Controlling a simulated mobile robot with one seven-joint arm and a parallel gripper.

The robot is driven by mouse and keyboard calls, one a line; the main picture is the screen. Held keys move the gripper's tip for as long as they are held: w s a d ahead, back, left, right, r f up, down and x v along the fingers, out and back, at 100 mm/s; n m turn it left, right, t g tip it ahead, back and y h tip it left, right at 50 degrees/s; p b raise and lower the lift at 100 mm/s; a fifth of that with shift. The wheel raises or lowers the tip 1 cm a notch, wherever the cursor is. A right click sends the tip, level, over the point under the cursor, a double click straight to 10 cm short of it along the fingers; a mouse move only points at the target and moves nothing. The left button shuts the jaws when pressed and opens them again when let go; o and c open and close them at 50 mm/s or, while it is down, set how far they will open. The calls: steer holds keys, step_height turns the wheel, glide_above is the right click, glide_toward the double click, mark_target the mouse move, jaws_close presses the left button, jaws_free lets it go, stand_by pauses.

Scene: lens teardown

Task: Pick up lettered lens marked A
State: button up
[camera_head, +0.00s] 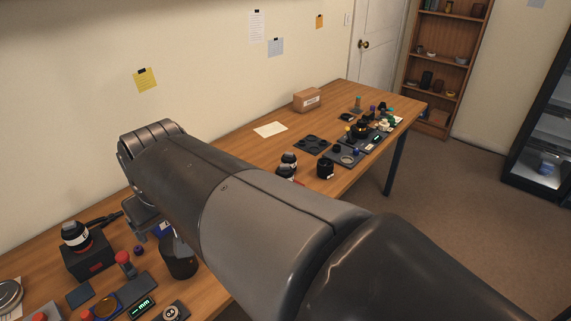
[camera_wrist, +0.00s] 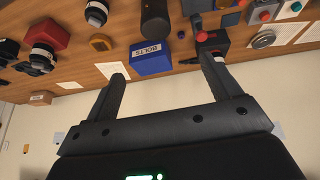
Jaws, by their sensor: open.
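Several dark lenses with white bands are in view, but no letter A is legible, so I cannot tell which is the lens marked A. In the head view, one lens (camera_head: 75,236) sits on a black block at the left, and a group of lenses (camera_head: 289,160) stands mid-table beyond my arm. In the wrist view, one banded lens (camera_wrist: 97,13) is at the top, and another (camera_wrist: 42,54) is at the left by a red block. My gripper (camera_wrist: 162,67) is open and empty, with its fingers wide apart. In the head view my arm hides much of the table.
A blue box labelled BOLTS (camera_wrist: 151,60) shows between my fingers in the wrist view. A black cylinder (camera_wrist: 155,20) stands beside it. A cardboard box (camera_head: 307,99) and a paper sheet (camera_head: 270,129) lie along the wall. The table between them has bare wood.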

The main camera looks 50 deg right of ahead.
steer(key=w+d+f+m+g+h, duration=0.1)
steer(key=w+d+f, duration=0.1)
steer(key=w+d, duration=0.95)
steer(key=w+d+f, duration=0.1)
steer(key=w+d, duration=0.7)
steer(key=d, duration=0.6)
steer(key=m, duration=0.3)
glide_toward(290, 157)
steer(key=w+f, duration=0.1)
steer(key=f, duration=0.1)
steer(key=x, duration=1)
steer(key=shift+d+f, duration=0.25)
steer(key=shift+d, duration=0.05)
steer(key=shift+c, duration=0.4)
steer(key=c, duration=1.3)
steer(key=shift+c, duration=0.4)
